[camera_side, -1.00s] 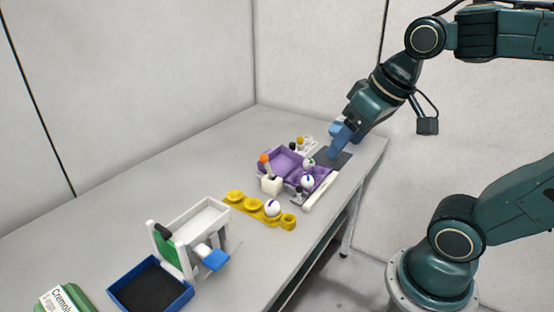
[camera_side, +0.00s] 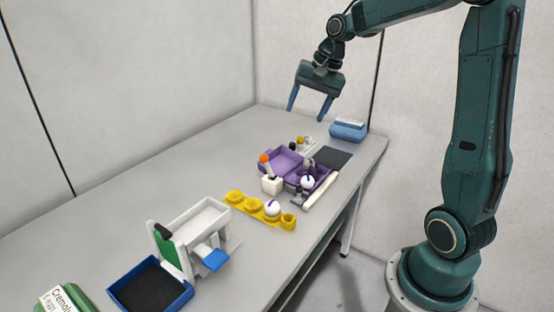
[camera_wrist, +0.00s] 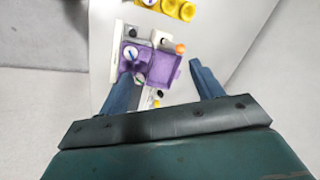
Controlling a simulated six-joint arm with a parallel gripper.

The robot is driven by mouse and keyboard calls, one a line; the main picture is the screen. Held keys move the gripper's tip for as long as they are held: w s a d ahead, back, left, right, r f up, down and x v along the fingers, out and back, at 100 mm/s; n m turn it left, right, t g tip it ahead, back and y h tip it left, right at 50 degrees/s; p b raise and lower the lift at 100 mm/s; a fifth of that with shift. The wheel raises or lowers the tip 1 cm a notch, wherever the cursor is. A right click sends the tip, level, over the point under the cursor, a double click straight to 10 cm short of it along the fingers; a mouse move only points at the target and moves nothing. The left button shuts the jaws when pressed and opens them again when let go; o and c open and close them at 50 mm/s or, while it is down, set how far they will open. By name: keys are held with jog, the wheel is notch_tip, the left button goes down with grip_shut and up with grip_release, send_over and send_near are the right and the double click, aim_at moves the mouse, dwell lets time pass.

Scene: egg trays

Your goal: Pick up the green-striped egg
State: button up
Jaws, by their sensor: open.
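The green-striped egg (camera_wrist: 140,78) shows in the wrist view close beside my left finger, which partly covers it. It sits at one end of the purple carton (camera_wrist: 160,68). In the side view the egg (camera_side: 309,163) is small and greyish at the carton's far end, and its stripe is hard to make out. A blue-striped egg (camera_side: 307,182) sits at the carton's near side; it also shows in the wrist view (camera_wrist: 131,53). My gripper (camera_side: 308,104) is open and empty, fingers pointing down, well above the table behind the carton.
A yellow tray (camera_side: 253,206) holds another blue-striped egg (camera_side: 273,208). A white stand (camera_side: 200,225) and blue tray (camera_side: 150,290) are nearer.

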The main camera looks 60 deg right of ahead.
jog(key=w+d+f+m, duration=0.2)
jog(key=d+f+m, duration=0.3)
jog(key=d, duration=0.4)
jog(key=m+y, duration=0.2)
jog(key=m, duration=0.1)
send_near(309, 165)
jog(key=shift+w+d+x, duration=0.1)
jog(key=shift+d+x, duration=0.2)
jog(key=shift+x, duration=1.1)
jog(key=shift+w+d+x, duration=0.1)
jog(key=shift+d+x, duration=0.15)
jog(key=shift+x, duration=1.1)
jog(key=shift+w+d+x, duration=0.1)
jog(key=shift+d+x, duration=0.2)
jog(key=shift+x, duration=1.1)
jog(key=shift+f, duration=0.15)
jog(key=c, duration=0.8)
